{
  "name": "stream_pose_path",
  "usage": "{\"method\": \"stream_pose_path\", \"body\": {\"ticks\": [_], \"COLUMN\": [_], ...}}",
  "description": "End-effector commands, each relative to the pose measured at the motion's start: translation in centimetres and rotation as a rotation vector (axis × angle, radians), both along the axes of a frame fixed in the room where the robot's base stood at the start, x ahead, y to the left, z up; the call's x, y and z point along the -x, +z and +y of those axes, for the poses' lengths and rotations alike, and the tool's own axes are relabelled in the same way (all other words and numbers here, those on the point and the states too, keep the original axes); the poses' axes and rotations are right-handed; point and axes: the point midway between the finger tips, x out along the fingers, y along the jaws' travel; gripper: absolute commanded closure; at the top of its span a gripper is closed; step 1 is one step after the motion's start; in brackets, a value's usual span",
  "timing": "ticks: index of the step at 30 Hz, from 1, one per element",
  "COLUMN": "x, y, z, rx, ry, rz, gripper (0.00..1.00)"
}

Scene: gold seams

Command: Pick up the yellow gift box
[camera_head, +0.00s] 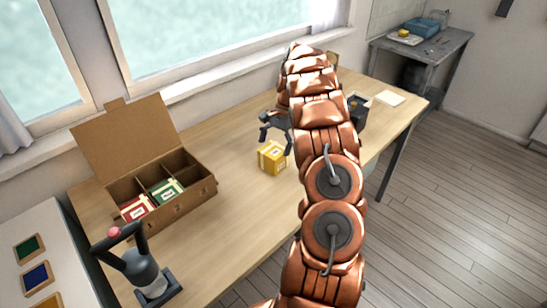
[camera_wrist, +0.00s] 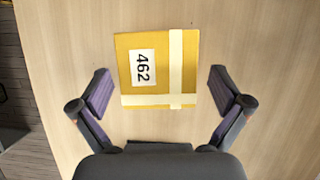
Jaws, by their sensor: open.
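The yellow gift box (camera_head: 271,157) stands on the wooden table with pale ribbon bands around it. In the wrist view the yellow gift box (camera_wrist: 152,82) shows its top, with a white label reading 462 and crossing cream ribbons. My gripper (camera_head: 275,128) is above the box at its far side in the head view. In the wrist view my gripper (camera_wrist: 160,92) is open, with one finger to each side of the box's near part. Gaps show between both fingers and the box, and nothing is held.
An open cardboard box (camera_head: 180,211) with compartments holds a red gift box (camera_head: 136,208) and a green gift box (camera_head: 167,192). A dark lever device (camera_head: 146,272) stands at the table's front left. A black container (camera_head: 357,112) is behind my arm. Bare wood surrounds the yellow box.

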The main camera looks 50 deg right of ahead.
Motion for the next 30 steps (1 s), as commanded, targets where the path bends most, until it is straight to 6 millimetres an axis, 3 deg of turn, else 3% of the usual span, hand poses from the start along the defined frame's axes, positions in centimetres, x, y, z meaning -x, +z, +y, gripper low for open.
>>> {"method": "stream_pose_path", "body": {"ticks": [12,22,30], "x": [0.4,0.4,0.4], "y": [-3.8,-4.3,-4.3], "z": [1.4,1.6,1.6], "rx": [-0.001,-0.001,0.000], "ry": [-0.001,0.000,0.000], "rz": [0.001,0.000,0.000], "gripper": [0.00,0.00,0.28]}}
